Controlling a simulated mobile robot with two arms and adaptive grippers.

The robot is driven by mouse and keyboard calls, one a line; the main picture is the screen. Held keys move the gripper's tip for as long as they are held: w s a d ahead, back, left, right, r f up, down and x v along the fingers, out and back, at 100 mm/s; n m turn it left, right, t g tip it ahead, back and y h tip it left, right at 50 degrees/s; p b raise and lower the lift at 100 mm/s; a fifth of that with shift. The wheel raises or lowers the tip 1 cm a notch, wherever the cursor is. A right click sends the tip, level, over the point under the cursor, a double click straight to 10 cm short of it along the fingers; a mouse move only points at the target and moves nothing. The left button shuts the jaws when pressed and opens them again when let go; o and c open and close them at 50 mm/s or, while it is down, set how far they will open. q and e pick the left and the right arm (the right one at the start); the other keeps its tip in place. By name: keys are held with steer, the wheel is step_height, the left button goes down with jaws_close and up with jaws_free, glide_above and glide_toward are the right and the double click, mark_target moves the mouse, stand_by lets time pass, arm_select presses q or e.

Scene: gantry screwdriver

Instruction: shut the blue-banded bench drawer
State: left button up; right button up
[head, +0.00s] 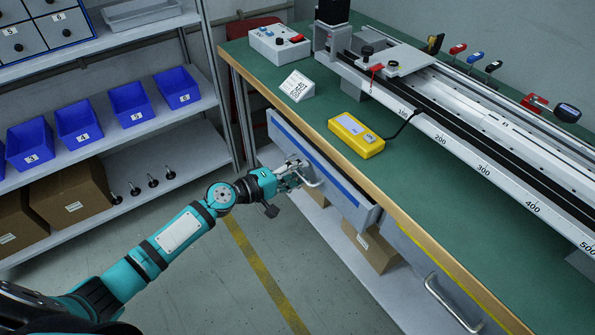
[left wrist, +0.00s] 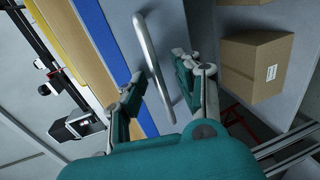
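The blue-banded drawer (head: 346,191) stands partly out from under the green-topped bench, with a narrow dark gap behind its front. Its bar handle (head: 313,181) sits on the front; the handle (left wrist: 152,52) and the blue band (left wrist: 112,65) also show in the left wrist view. My left gripper (head: 298,173) is at the handle. In the left wrist view its fingers (left wrist: 162,82) are apart, one on each side of the bar, and I see no clear grip on it. My right gripper is not in view.
A yellow-banded drawer (head: 435,283) is to the right under the bench (head: 385,180). A cardboard box (head: 371,245) stands on the lower shelf. A yellow device (head: 356,135) and a long rail are on top. Shelving with blue bins (head: 80,121) is left.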

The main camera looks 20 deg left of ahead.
arm_select(q)
jaws_close()
stand_by(0.4)
